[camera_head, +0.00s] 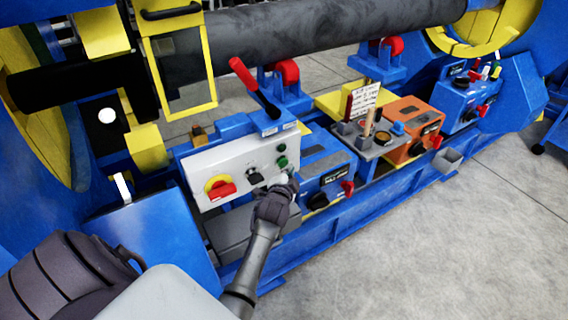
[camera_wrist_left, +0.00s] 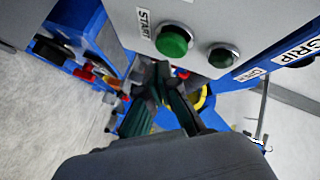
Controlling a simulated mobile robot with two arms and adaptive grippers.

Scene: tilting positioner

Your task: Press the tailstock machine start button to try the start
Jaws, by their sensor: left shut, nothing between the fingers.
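A light grey control box (camera_head: 232,160) carries a red and yellow rotary switch (camera_head: 219,188), a black knob and small green buttons (camera_head: 282,161) near its right end. In the left wrist view, a bright green button (camera_wrist_left: 173,41) sits beside a START label (camera_wrist_left: 144,22), with a darker green button (camera_wrist_left: 223,55) to its right. My left gripper (camera_head: 286,183) is shut and empty at the lower right of the box face. In the wrist view its fingers (camera_wrist_left: 160,85) show just below the buttons; whether they touch anything is unclear. My right gripper is not in view.
A red-handled lever (camera_head: 254,87) rises behind the box. Blue (camera_head: 328,172) and orange (camera_head: 408,128) control units stand to the right along the blue frame. A large dark cylinder (camera_head: 330,30) crosses above.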

